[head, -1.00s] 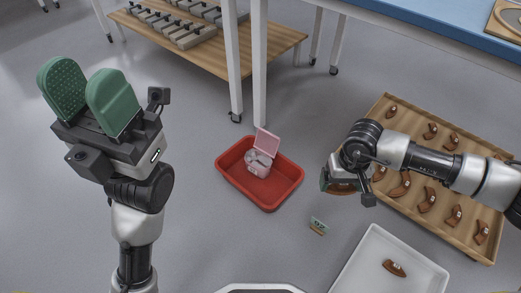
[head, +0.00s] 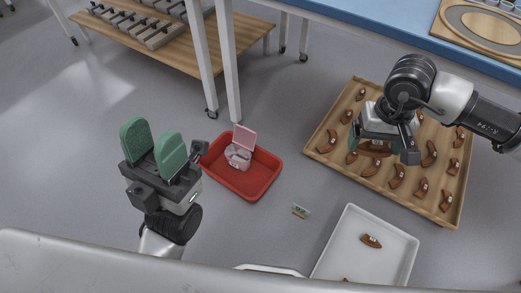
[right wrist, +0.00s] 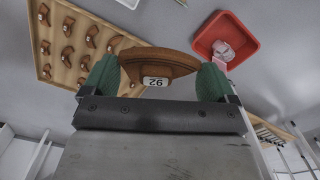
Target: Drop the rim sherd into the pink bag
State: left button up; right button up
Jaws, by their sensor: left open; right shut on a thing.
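The rim sherd (right wrist: 155,63) is a curved brown piece with a white tag reading 92. My right gripper (right wrist: 158,80) is shut on it, with a green pad at each end. In the head view the right gripper (head: 378,146) holds the sherd (head: 376,147) over the wooden tray. The pink bag (head: 239,153) stands in a red bin, left of the right gripper; it also shows in the right wrist view (right wrist: 223,50). My left gripper (head: 153,150) is open and empty, with green pads, left of the red bin.
The red bin (head: 258,190) sits on the grey floor. A wooden tray (head: 322,142) holds several brown sherds. A white tray (head: 342,225) with a brown sherd (head: 371,241) lies in front. A small green card (head: 300,211) lies between bin and white tray. White table legs (head: 230,70) stand behind the bin.

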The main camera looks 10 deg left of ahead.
aim_at(239, 158)
jog(key=i+j+z, duration=0.15)
jog(key=j+z, duration=0.15)
jog(key=i+j+z, duration=0.1)
jog(key=j+z, duration=0.25)
jog(key=i+j+z, duration=0.1)
jog(key=j, duration=0.65)
jog(key=i+j+z, duration=0.1)
jog(key=j, duration=0.7)
jog(key=i+j+z, duration=0.1)
jog(key=j, duration=0.65)
